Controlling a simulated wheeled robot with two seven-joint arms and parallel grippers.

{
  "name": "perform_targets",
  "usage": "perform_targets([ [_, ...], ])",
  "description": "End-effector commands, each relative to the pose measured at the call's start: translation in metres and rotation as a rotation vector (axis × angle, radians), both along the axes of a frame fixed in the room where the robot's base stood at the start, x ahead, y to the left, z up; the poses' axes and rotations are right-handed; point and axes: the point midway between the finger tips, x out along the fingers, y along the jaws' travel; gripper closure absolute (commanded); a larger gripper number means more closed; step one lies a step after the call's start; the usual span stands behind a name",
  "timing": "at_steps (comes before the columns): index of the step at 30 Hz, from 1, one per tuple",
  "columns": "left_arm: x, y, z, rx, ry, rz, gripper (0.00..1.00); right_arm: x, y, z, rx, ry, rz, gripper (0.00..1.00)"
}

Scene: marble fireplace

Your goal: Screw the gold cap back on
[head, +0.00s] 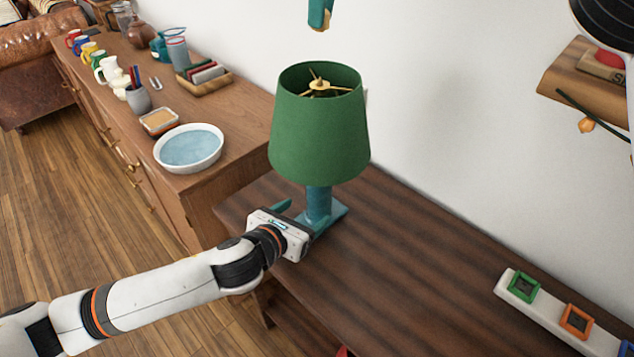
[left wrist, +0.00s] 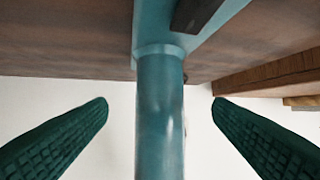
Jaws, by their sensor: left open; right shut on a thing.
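The table lamp has a green shade (head: 318,130), a teal stem (head: 318,200) and a teal base. Gold spokes and a hub (head: 319,86) show inside the shade's open top. My right gripper (head: 320,12) is at the top edge, above the shade, mostly out of frame. It is shut on a small gold piece, the gold cap (head: 323,22), apart from the hub. My left gripper (head: 302,215) is open at the stem near the base. In the left wrist view, its fingers (left wrist: 160,104) stand on either side of the stem (left wrist: 160,120) with gaps.
The lamp stands on a dark wooden table (head: 400,260). A white strip with coloured frames (head: 523,286) lies at its right. A sideboard with a blue-and-white dish (head: 190,148), mugs and a tray is at left. A wooden shelf (head: 570,85) is at upper right.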

Motion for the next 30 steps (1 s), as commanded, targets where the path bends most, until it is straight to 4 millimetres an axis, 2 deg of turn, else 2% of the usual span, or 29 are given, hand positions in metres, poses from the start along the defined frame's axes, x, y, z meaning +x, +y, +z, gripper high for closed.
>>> perform_targets([
  [6,0.034,-0.02,-0.016,-0.001,0.002,0.001,0.25,0.0,0.0,0.0,0.0,0.0,0.0,0.99],
  [12,0.054,-0.031,-0.026,-0.002,0.001,0.001,0.25,0.0,0.0,0.0,0.0,0.0,0.0,0.99],
  [25,0.061,-0.035,-0.029,-0.001,0.001,-0.001,0.25,0.0,0.0,0.0,0.0,0.0,0.001,0.99],
  [26,0.061,-0.035,-0.029,-0.001,0.001,-0.001,0.27,0.0,0.0,0.0,0.0,0.0,0.001,0.99],
  [30,0.061,-0.035,-0.029,-0.001,0.001,-0.001,0.5,0.0,0.0,0.0,0.0,0.0,0.001,0.99],
])
